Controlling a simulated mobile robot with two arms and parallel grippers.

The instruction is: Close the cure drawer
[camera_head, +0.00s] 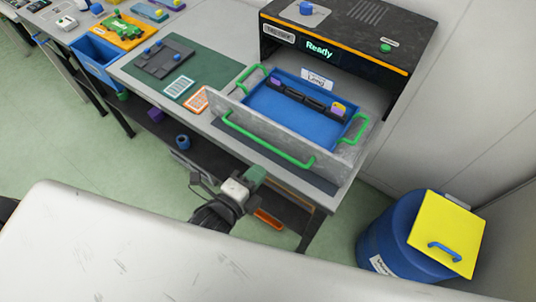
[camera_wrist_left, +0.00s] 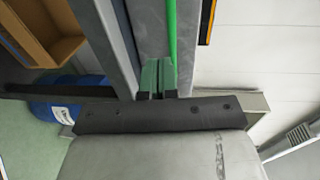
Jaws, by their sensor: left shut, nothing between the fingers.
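The cure drawer (camera_head: 345,172) is pulled out of the black machine (camera_head: 340,48), its grey front panel bearing a long green handle (camera_head: 268,142). Inside the drawer sits a blue tray (camera_head: 280,113) with green side handles, holding a black rack (camera_head: 305,97) with small purple and yellow pieces. My left gripper (camera_head: 257,175) is shut and empty, just in front of and below the drawer handle in the head view. In the left wrist view, its green fingertips (camera_wrist_left: 158,75) lie close together near the green handle (camera_wrist_left: 172,30); I cannot tell whether they touch. My right gripper is out of view.
The machine's display reads "Ready". A green mat (camera_head: 208,68) with a grey fixture lies left of the drawer. A blue barrel (camera_head: 392,235) with a yellow lid (camera_head: 447,232) stands at the lower right. A shelf with several small items is below the bench.

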